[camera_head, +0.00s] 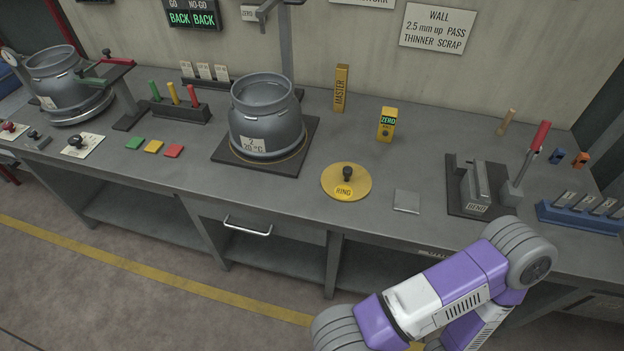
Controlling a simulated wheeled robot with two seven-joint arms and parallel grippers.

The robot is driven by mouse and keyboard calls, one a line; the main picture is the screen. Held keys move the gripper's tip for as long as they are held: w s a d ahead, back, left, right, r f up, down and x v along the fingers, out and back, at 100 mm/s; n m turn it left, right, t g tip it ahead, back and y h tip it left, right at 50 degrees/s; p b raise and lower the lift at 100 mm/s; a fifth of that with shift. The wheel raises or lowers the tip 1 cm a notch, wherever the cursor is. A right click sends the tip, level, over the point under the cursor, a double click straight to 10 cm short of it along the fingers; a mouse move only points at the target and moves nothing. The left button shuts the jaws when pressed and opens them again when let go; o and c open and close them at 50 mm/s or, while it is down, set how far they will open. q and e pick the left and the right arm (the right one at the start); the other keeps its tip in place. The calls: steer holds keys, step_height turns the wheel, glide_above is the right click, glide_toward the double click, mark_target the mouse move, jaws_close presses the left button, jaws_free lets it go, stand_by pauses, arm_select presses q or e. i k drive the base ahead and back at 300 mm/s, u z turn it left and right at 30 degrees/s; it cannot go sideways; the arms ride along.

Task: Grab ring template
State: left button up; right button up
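The ring template (334,183) is a flat yellow disc with a black knob in its middle and a label reading RING. It lies flat on the grey bench (310,228) near the front edge, right of the middle cylinder. One of my arms, purple and white, comes in from the bottom right, in front of the bench and apart from the disc. Its gripper is out of the picture. My other arm and its gripper are not in the picture.
A grey cylinder (266,112) labelled 2 stands on a dark plate left of the disc. A small grey square (406,201) and a BEND fixture (480,187) with a red-handled lever are to the right. A yellow MASTER block (341,88) and ZERO gauge (387,125) stand behind.

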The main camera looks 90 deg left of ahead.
mark_target(348, 182)
steer(key=u, duration=2.8)
steer(key=k, duration=0.5)
steer(key=u, duration=1.75)
steer(key=i, duration=1.15)
steer(key=z, duration=0.65)
